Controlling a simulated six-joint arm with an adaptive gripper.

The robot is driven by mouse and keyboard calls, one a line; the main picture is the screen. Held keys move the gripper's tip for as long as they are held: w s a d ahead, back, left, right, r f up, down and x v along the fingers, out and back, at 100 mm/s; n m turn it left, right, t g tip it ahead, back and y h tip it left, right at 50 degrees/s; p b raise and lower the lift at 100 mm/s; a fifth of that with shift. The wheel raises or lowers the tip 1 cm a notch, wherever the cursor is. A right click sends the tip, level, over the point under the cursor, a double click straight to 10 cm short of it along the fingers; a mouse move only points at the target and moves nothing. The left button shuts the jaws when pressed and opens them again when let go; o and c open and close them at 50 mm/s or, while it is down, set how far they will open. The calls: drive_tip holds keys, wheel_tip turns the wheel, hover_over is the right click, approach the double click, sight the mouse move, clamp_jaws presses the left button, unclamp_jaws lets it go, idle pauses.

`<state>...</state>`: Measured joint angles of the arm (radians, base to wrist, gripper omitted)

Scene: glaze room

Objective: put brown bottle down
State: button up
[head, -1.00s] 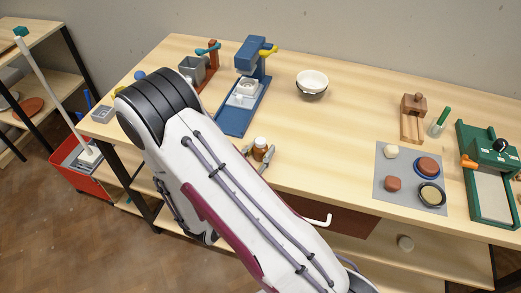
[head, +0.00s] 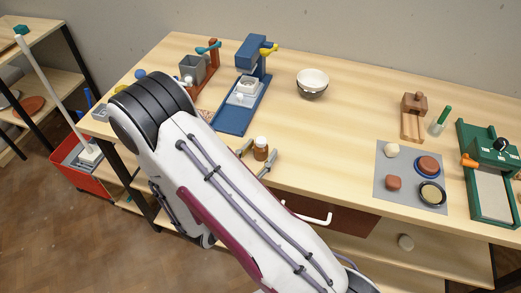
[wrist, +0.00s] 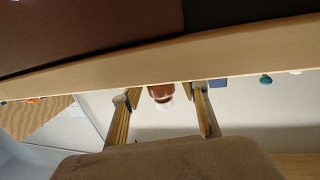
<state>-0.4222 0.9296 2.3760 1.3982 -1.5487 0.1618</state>
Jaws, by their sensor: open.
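The brown bottle (head: 261,152), with a white cap, stands upright on the wooden table near its front edge. My gripper (head: 263,147) is open around it, with one finger on each side and a gap visible at both sides. In the wrist view, which is upside down, the bottle (wrist: 159,91) shows between the two spread fingers of my gripper (wrist: 161,92). The table edge hides the bottle's lower part there.
A blue press (head: 250,70) stands behind the bottle, and nested bowls (head: 312,82) stand at the back. A grey mat (head: 384,183) with several round pieces lies to the right. The table between bottle and mat is clear.

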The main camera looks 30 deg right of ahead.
sight(257, 155)
drive_tip(key=shift+v, duration=3.3)
drive_tip(key=shift+c, duration=0.5)
